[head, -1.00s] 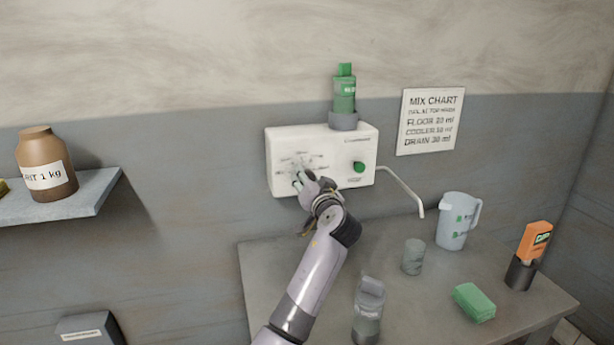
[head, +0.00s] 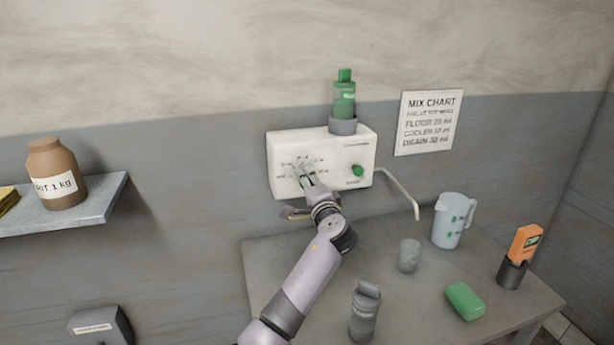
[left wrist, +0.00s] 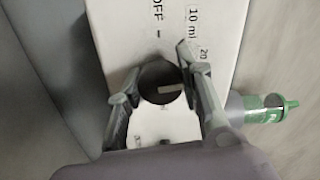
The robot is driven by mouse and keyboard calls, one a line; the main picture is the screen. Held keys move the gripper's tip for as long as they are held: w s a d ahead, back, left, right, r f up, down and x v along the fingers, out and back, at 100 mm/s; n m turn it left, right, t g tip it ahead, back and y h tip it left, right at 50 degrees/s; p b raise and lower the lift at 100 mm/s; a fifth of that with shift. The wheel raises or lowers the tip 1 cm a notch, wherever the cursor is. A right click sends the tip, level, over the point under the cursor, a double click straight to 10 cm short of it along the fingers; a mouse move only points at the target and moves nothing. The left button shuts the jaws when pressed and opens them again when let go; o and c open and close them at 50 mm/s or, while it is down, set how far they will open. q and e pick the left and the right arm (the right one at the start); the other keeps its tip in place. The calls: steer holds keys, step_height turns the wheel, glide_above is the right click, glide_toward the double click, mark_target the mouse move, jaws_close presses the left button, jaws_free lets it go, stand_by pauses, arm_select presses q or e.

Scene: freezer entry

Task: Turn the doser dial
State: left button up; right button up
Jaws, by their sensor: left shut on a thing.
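The white doser box (head: 345,150) is fixed to the wall, with printed settings around its dial on the left half of its face. In the left wrist view the dark round dial (left wrist: 160,83) shows a light pointer mark lying toward the right finger. OFF, 10 ml and 20 are readable there; other labels are hidden. My left gripper (head: 309,179) reaches the box from below. In the left wrist view its two fingers (left wrist: 157,88) are shut on the dial from either side. My right gripper is not in view.
A green button (head: 358,170) and a spout (head: 405,190) sit right of the dial. Below, the table (head: 290,262) holds a jug (head: 452,222), cup (head: 408,256), grey bottle (head: 365,312), green sponge (head: 464,301) and orange item (head: 525,243).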

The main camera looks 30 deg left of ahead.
arm_select(q)
steer(key=m+p, duration=0.2)
steer(key=m, duration=0.1)
steer(key=m+p, duration=0.3)
steer(key=shift+r+m, duration=0.2)
steer(key=shift+m, duration=0.1)
steer(key=shift+f+m+p, duration=0.15)
steer(key=shift+m+p, duration=1.4)
steer(key=shift+m, duration=0.55)
steer(key=shift+f, duration=0.1)
steer(key=o, duration=1.2)
